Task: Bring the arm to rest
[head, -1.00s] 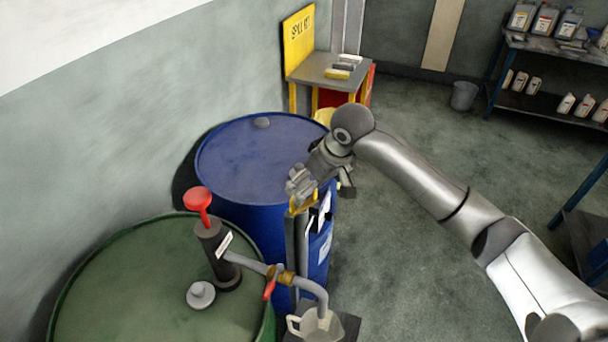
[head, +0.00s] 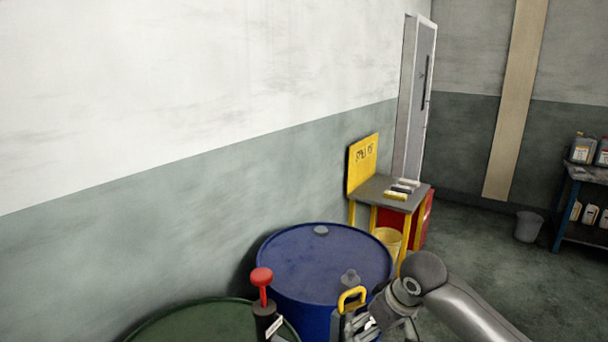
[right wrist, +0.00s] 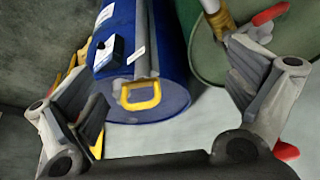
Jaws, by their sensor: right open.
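My right gripper (head: 378,322) is at the bottom of the head view, just right of a yellow handle (head: 351,298). In the right wrist view its two fingers (right wrist: 168,105) are spread wide with nothing gripped. The yellow handle also shows in the right wrist view (right wrist: 141,96), between the fingers in the picture and apart from them. It tops a grey post beside the blue drum (head: 320,262). My right arm (head: 465,310) comes in from the lower right. My left gripper is not in view.
A green drum (head: 195,325) with a red-knobbed pump (head: 262,285) stands at the lower left. Behind the blue drum are a yellow bin (head: 388,240) and a small table (head: 375,191). A grey bucket (head: 529,226) and shelf (head: 585,172) stand right. Floor between is clear.

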